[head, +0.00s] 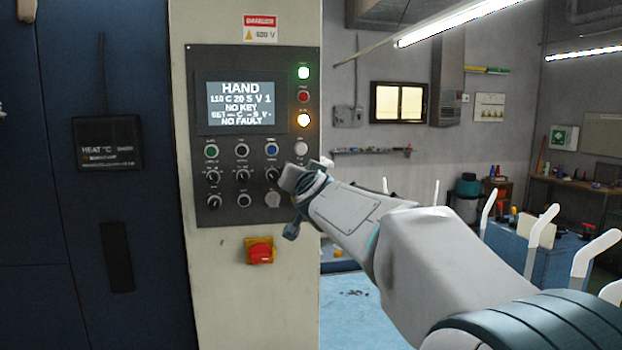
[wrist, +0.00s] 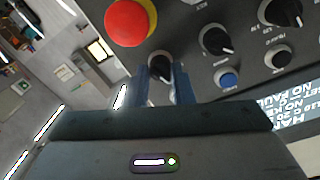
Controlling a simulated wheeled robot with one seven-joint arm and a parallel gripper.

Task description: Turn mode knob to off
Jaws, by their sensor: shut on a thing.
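The dark control panel (head: 225,130) stands upright on a pale cabinet post, and its screen (head: 241,103) reads HAND, NO KEY, NO FAULT. My gripper (head: 290,182) is at the panel's lower right edge. In the wrist view my gripper (wrist: 163,82) has its two blue fingers on either side of a black knob with a pale pointer (wrist: 159,66), shut on it. The head view hides this knob behind my gripper. Its label cannot be read, so I cannot tell its setting or confirm that it is the mode knob.
Other black knobs (head: 272,174) and a blue button (wrist: 228,80) sit close by.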

